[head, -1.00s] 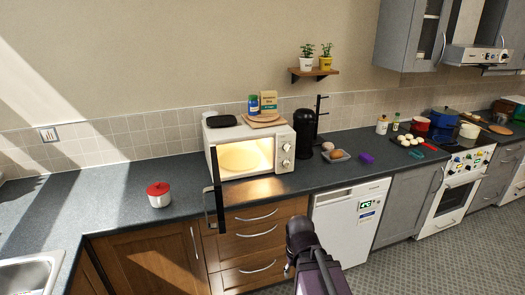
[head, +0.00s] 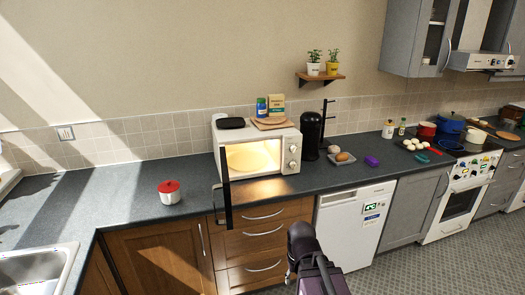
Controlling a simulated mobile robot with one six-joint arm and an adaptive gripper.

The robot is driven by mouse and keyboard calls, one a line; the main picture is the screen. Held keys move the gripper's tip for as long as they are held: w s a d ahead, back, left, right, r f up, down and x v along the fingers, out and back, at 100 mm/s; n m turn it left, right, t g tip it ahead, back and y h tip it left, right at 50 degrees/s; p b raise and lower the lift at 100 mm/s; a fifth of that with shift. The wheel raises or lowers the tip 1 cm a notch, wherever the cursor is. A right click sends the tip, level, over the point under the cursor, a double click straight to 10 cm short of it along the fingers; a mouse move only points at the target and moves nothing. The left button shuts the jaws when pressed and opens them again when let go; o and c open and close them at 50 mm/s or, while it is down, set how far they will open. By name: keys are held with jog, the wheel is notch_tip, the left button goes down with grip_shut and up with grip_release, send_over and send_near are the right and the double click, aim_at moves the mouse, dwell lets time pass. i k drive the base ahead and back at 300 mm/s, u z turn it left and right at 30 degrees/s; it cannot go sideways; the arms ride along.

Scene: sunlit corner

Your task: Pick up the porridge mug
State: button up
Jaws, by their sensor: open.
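A white mug-like pot with a red lid (head: 169,192) stands upright on the dark counter, left of the microwave. It is the likeliest porridge mug, but no label can be read. The white microwave (head: 291,150) has its door (head: 227,205) swung open towards me. Its lit inside shows a round turntable plate (head: 252,158) with nothing clearly on it. My dark arm shows at the bottom centre, in front of the drawers and well apart from the mug. My gripper's fingers cannot be made out.
The counter (head: 125,205) around the red-lidded mug is clear. A sink (head: 38,268) lies at the lower left. The open microwave door juts past the counter edge. A black coffee machine (head: 312,135), a tray with food (head: 343,157) and a purple item (head: 371,161) stand to the right.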

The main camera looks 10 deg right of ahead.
aim_at(173, 198)
jog(key=u, duration=0.1)
jog(key=i, duration=0.95)
jog(key=z, duration=0.05)
